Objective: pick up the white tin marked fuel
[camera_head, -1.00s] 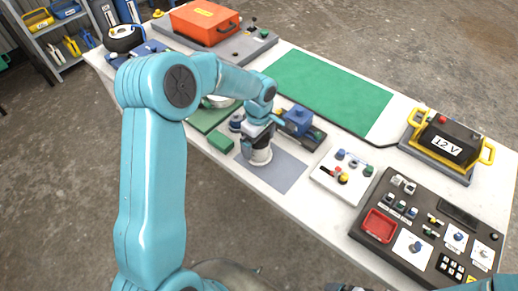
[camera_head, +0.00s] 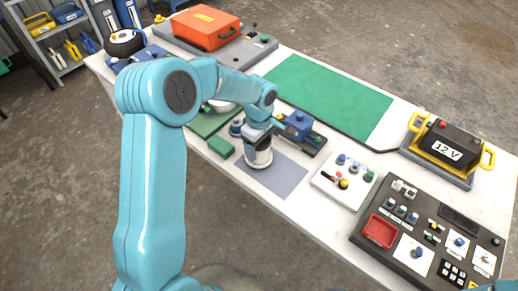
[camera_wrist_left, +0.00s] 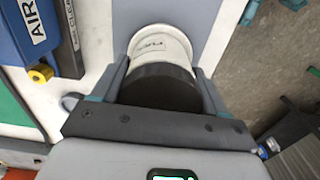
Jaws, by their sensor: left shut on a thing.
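The white tin with a black top (camera_head: 258,158) is upright over the grey mat (camera_head: 283,178) near the bench's front edge. My left gripper (camera_head: 258,141) comes down from above and is shut on it. In the left wrist view the tin (camera_wrist_left: 162,42) sits between the two fingers (camera_wrist_left: 160,88), with its dark top toward the palm. Its small label is turned over and hard to read. I cannot tell whether the tin's base touches the mat. My right gripper is not clearly in view.
A blue unit (camera_head: 298,125) marked AIR stands close behind the tin, and a green block (camera_head: 221,147) is to its left. A white switch plate (camera_head: 343,180) and a dark panel with a red tray (camera_head: 380,231) lie to the right. The green mat (camera_head: 328,95) is bare.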

